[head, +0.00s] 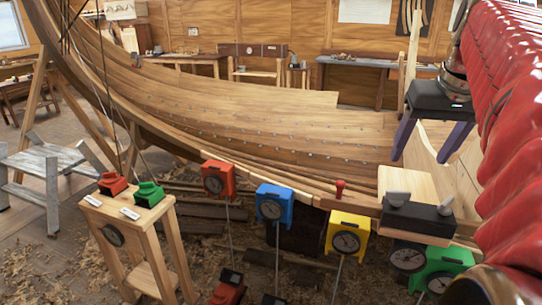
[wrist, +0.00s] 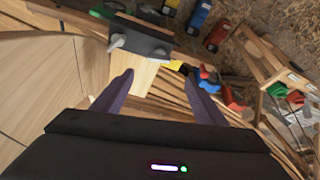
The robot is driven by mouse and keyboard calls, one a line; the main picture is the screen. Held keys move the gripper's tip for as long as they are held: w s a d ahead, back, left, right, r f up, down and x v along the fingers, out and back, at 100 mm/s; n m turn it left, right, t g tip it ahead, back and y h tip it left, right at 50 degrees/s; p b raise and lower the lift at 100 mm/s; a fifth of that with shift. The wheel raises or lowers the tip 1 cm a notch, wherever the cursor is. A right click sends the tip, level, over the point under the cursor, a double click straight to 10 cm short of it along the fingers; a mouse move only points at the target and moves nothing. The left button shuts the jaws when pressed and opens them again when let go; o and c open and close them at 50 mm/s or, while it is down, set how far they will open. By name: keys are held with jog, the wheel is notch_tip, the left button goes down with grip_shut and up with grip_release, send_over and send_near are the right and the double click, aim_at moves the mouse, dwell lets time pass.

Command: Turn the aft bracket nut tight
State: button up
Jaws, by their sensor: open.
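A black bracket (head: 418,218) sits on a pale wooden block (head: 405,183) at the right end of the hull's rail. Two grey wing-shaped nuts stand on it, a left one (head: 398,198) and a right one (head: 445,206); I cannot tell which is the aft one. In the wrist view the bracket (wrist: 142,36) lies beyond my fingertips, with one grey nut (wrist: 117,41) at its left end. My gripper (head: 421,158), with purple fingers, is open and empty above the bracket, apart from it. The wrist view shows the fingers (wrist: 157,77) spread wide over the pale block.
Red (head: 218,181), blue (head: 273,204), yellow (head: 347,235) and green (head: 447,262) dial boxes hang along the rail. A red peg (head: 340,188) stands on the rail left of the bracket. A wooden stand (head: 128,220) with red and green pieces is at left. Shavings cover the floor.

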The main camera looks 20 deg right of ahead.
aim_at(399, 191)
jog(key=shift+d, duration=0.1)
dwell(0.3)
jog(key=x, duration=1.3)
jog(key=shift+w+d+f, duration=0.1)
jog(key=shift+f, duration=0.2)
jog(key=shift+c, duration=0.6)
jog(key=c, duration=0.9)
